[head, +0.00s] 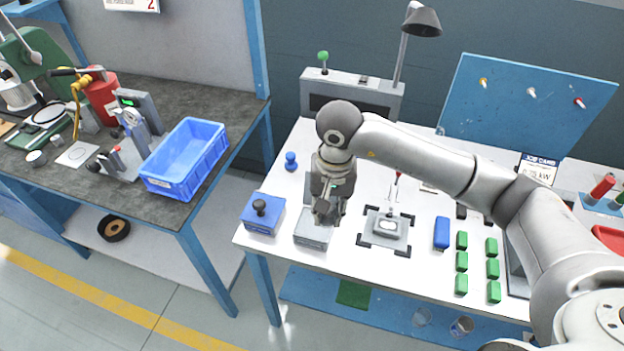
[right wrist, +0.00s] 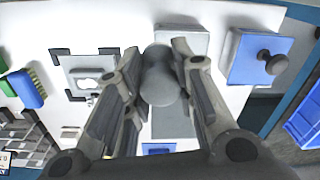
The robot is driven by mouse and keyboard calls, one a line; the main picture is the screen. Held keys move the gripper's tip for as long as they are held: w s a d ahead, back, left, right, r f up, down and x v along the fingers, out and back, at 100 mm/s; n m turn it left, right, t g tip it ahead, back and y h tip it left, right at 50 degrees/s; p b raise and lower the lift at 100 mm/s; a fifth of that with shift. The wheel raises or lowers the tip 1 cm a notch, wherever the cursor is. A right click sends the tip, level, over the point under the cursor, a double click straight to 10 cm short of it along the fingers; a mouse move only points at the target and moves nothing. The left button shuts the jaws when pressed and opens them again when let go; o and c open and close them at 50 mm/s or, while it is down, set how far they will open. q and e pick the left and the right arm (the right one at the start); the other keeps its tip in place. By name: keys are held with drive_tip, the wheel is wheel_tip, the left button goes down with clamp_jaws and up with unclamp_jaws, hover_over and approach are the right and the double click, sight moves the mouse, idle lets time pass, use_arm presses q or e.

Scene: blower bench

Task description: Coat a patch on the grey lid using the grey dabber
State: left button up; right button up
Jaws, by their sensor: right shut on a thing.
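My right gripper (head: 328,212) is shut on the grey dabber, whose rounded grey body (right wrist: 160,75) shows between the fingers (right wrist: 155,85) in the right wrist view. The gripper is over or just behind a grey box-shaped pad (head: 313,238), seen also in the right wrist view (right wrist: 181,38); I cannot tell whether the dabber touches it. The grey lid (head: 374,229) lies to the right, inside black corner brackets, with a pale rounded patch on top. It also shows in the right wrist view (right wrist: 77,84). My left gripper is not in view.
A blue box with a black knob (head: 262,215) stands left of the grey pad. A blue brush (head: 441,232) and several green blocks (head: 461,261) lie right of the lid. A lamp (head: 421,22) stands behind. A blue crate (head: 187,157) is on the left bench.

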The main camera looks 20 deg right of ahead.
drive_tip(key=shift+w+a+f+m+p, duration=0.25)
drive_tip(key=shift+w+f+m+p, duration=0.2)
drive_tip(key=shift+w+f, duration=0.3)
drive_tip(key=shift+w+a+f+m+p, duration=0.2)
drive_tip(key=shift+w+f+m+p, duration=0.25)
drive_tip(key=shift+w+f, duration=0.3)
drive_tip(key=shift+w+a+f+m+p, duration=0.3)
drive_tip(key=shift+w+f+m, duration=0.25)
drive_tip(key=shift+w, duration=0.35)
drive_tip(key=shift+f+b, duration=0.3)
drive_tip(key=shift+f, duration=0.65)
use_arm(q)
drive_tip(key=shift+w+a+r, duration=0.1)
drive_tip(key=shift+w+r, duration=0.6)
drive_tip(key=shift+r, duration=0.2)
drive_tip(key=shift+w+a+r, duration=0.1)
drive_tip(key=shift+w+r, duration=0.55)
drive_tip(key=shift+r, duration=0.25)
use_arm(e)
drive_tip(key=shift+d+f, duration=0.1)
drive_tip(key=shift+f, duration=0.1)
use_arm(q)
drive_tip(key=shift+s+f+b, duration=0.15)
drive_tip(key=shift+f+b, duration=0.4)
drive_tip(key=shift+b, duration=0.05)
use_arm(e)
drive_tip(key=shift+f, duration=0.5)
